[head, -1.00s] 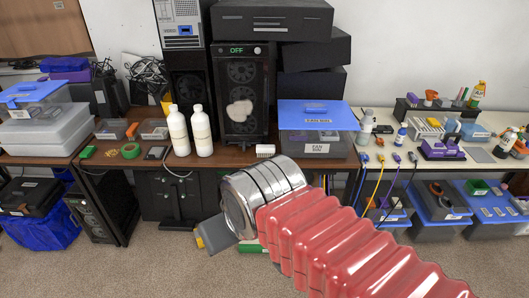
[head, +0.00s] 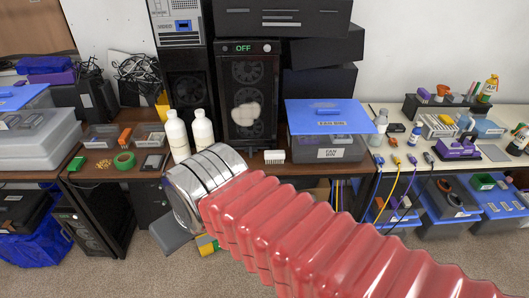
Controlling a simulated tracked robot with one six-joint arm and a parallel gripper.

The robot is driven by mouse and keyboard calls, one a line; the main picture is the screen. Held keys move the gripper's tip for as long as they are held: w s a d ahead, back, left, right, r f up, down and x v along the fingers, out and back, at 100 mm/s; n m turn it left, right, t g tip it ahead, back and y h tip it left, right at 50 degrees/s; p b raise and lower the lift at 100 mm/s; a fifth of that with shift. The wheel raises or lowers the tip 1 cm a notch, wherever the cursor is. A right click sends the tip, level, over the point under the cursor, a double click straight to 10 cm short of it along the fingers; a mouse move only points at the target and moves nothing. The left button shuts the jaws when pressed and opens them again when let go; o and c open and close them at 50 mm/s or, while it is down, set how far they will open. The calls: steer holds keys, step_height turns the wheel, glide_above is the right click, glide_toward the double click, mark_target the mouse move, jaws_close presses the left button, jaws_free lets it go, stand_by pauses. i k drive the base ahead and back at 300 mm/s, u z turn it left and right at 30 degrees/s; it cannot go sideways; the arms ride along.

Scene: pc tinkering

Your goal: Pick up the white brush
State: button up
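A small white ridged block (head: 274,156) lies at the front edge of the brown desk, below the PC tower marked OFF. It may be the white brush, but it is too small to be sure. My arm, with a red ribbed sleeve and metal rings, crosses the front of the view. My gripper (head: 180,238) shows only in part as grey and yellow-green pieces beyond the rings, low in front of the desk and left of the white block. It is apart from the block. Its fingertips are mostly hidden, so its opening cannot be seen.
Two white bottles (head: 190,135) stand left of the white block. The PC tower (head: 246,95), with a pale patch on its front, stands behind. A blue-lidded clear box (head: 331,146) is close on the right. Green tape (head: 124,161) lies on the left.

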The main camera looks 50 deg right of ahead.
mark_target(277, 154)
steer(key=z, duration=0.25)
steer(key=i, duration=1)
steer(key=z, duration=0.65)
